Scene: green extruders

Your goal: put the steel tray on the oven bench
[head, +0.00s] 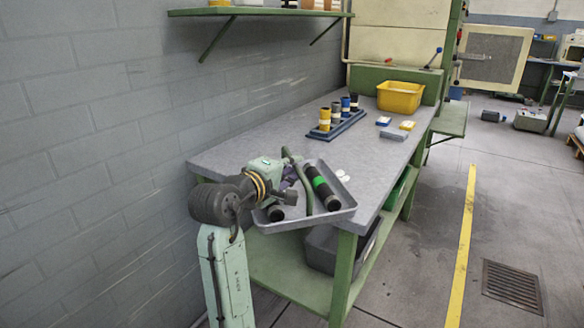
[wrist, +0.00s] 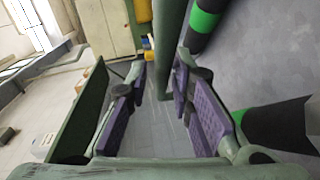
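The steel tray (head: 345,205) is grey and shallow, at the near end of the grey-topped bench (head: 235,153) in the head view. It covers part of the bench's near edge; I cannot tell whether it rests there or is above it. A green arched handle (head: 303,190) rises over it. Black cylinders, one with a green band (head: 320,187), lie in it. My gripper (head: 290,178) is over the tray's left side. In the wrist view its purple pads stand apart, with the green handle tube (wrist: 172,40) between the fingertips (wrist: 163,75) and a visible gap at left. Which bench is the oven bench is unclear.
A blue rack (head: 337,128) with yellow and dark cylinders, small boxes (head: 393,134) and a yellow bin (head: 400,97) stand farther along the bench. The bench middle is clear. A wall shelf (head: 262,12) hangs above. A cream cabinet (head: 400,42) stands behind.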

